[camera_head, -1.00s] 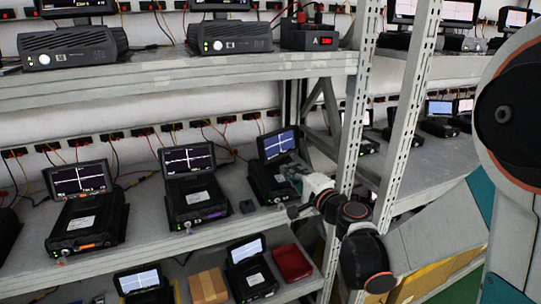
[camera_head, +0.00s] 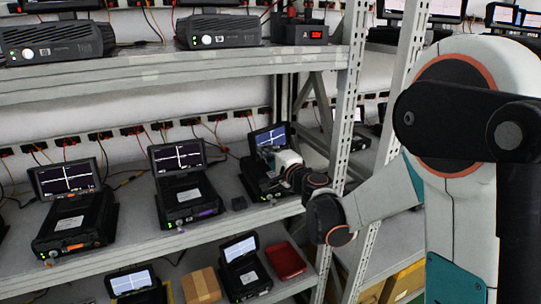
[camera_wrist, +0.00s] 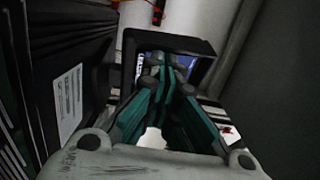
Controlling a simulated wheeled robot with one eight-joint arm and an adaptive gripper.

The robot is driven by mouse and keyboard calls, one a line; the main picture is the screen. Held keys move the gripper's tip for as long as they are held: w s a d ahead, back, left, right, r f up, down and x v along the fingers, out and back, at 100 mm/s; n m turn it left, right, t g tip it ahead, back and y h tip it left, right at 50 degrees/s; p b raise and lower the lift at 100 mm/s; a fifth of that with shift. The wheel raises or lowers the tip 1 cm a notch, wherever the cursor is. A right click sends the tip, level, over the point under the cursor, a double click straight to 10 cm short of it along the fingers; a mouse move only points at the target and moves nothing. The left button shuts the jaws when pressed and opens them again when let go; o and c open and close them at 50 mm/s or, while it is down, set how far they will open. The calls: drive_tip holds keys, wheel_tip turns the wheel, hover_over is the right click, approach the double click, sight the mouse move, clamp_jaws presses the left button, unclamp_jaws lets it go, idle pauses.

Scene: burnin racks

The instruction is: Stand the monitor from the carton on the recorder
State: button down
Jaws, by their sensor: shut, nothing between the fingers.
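A small monitor (camera_head: 269,135) with a lit blue screen stands upright at the rear of a black recorder (camera_head: 254,180), at the right end of the middle shelf. My gripper (camera_head: 268,151) is in front of the lower part of this screen, above the recorder, and hides part of both. In the wrist view, the closed teal fingers (camera_wrist: 170,66) point at the dark monitor frame (camera_wrist: 172,41); the fingers hide much of its screen. I cannot tell whether they touch it. A brown carton (camera_head: 201,286) sits on the lower shelf; its inside is not visible.
Two more recorders with lit monitors (camera_head: 177,157) (camera_head: 68,178) stand to the left on the middle shelf (camera_head: 135,215). A red tray (camera_head: 285,261) is on the lower shelf. A perforated rack post (camera_head: 345,120) stands close right of my gripper.

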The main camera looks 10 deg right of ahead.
drive_tip(key=shift+s+a, duration=0.8)
drive_tip(key=shift+a, duration=0.15)
drive_tip(key=shift+w+d, duration=0.1)
